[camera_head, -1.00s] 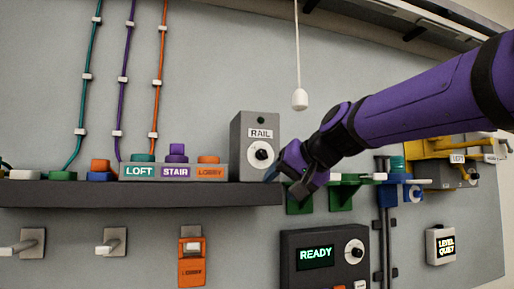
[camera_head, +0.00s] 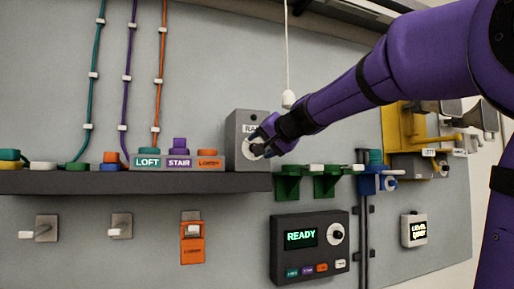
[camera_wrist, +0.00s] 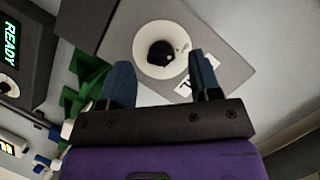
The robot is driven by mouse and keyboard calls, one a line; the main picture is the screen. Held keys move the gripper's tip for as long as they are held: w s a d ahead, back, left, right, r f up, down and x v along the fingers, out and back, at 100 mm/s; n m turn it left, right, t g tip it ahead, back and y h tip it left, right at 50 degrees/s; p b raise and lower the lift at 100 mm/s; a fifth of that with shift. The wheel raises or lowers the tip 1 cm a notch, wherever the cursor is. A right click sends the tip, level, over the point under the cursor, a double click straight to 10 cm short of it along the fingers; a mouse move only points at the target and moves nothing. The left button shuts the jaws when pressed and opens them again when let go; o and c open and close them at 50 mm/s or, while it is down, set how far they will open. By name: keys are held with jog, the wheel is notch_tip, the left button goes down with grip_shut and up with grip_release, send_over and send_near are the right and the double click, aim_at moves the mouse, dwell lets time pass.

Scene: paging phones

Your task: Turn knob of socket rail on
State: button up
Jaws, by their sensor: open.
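The grey RAIL box (camera_head: 236,134) stands at the right end of the dark shelf in the head view. Its knob is black on a white round dial, and my gripper partly covers it there. In the wrist view the knob (camera_wrist: 161,53) and its white dial (camera_wrist: 145,66) are in plain sight, ahead of the fingers. My gripper (camera_wrist: 163,75) is open, with one blue fingertip on each side of the lower part of the dial. The knob lies a little beyond the fingertips, between their lines. I see no contact with the knob. The gripper also shows in the head view (camera_head: 260,146).
The shelf (camera_head: 120,183) holds LOFT, STAIR and LOBBY blocks left of the box. Green brackets (camera_head: 325,184) sit to the right. A READY panel (camera_head: 309,258) is mounted below. A white pull cord (camera_head: 288,98) hangs above my forearm.

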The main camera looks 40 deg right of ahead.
jog(key=shift+x, duration=1.2)
jog(key=c, duration=0.9)
jog(key=shift+f+m+t, duration=0.1)
jog(key=shift+m+t, duration=0.95)
jog(key=shift+m, duration=1.8)
jog(key=shift+f+m+t, duration=0.1)
jog(key=shift+m+t, duration=0.9)
jog(key=shift+m, duration=1.8)
jog(key=shift+f+m+t, duration=0.1)
jog(key=shift+m+t, duration=0.95)
jog(key=shift+m, duration=1.8)
